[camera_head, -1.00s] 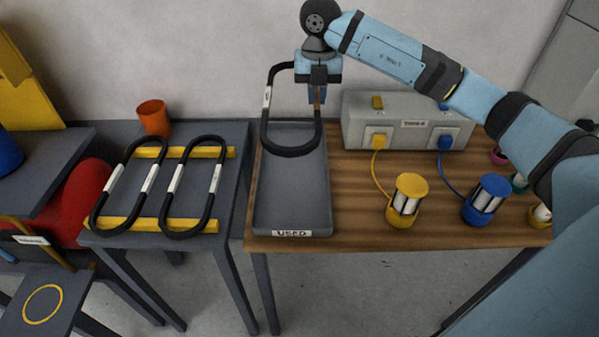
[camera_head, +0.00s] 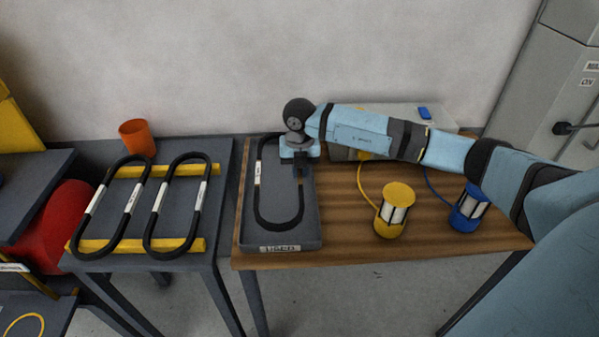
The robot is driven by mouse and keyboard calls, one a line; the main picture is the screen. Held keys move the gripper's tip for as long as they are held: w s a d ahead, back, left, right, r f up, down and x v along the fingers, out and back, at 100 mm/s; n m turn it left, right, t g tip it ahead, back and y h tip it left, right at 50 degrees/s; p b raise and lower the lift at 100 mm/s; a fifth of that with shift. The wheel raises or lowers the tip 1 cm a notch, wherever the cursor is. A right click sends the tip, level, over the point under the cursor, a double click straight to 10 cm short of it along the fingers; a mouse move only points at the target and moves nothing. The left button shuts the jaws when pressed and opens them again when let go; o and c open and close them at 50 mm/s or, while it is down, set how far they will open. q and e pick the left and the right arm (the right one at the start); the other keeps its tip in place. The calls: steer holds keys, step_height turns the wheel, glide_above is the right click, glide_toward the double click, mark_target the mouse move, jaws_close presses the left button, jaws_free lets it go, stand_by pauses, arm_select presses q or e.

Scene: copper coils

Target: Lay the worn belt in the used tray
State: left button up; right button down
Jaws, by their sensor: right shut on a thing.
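The worn belt (camera_head: 278,226) is a black loop with a white label on its left side. It is at the used tray (camera_head: 307,232), a grey tray with a "USED" label on its front edge. The belt lies within the tray's outline; I cannot tell whether it touches the tray floor. My right gripper (camera_head: 301,172) points down over the tray's right side and is shut on the belt's right side. The fingertips and the held part are mostly hidden. My left gripper does not show.
Two more black belts, left (camera_head: 97,208) and right (camera_head: 157,206), lie on yellow bars on the grey table. An orange cup (camera_head: 137,138) stands behind them. A yellow lamp (camera_head: 395,210) and a blue lamp (camera_head: 468,208) stand right of the tray. A grey box (camera_head: 345,152) stands behind.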

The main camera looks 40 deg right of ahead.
steer(key=shift+f, duration=0.5)
steer(key=shift+f, duration=0.3)
steer(key=shift+f+b, duration=0.3)
steer(key=shift+f, duration=0.05)
steer(key=c, duration=1.2)
jaws_free()
steer(key=shift+o, duration=0.2)
steer(key=shift+r+p, duration=0.35)
steer(key=shift+r, duration=0.2)
step_height(320, 180, up, 12)
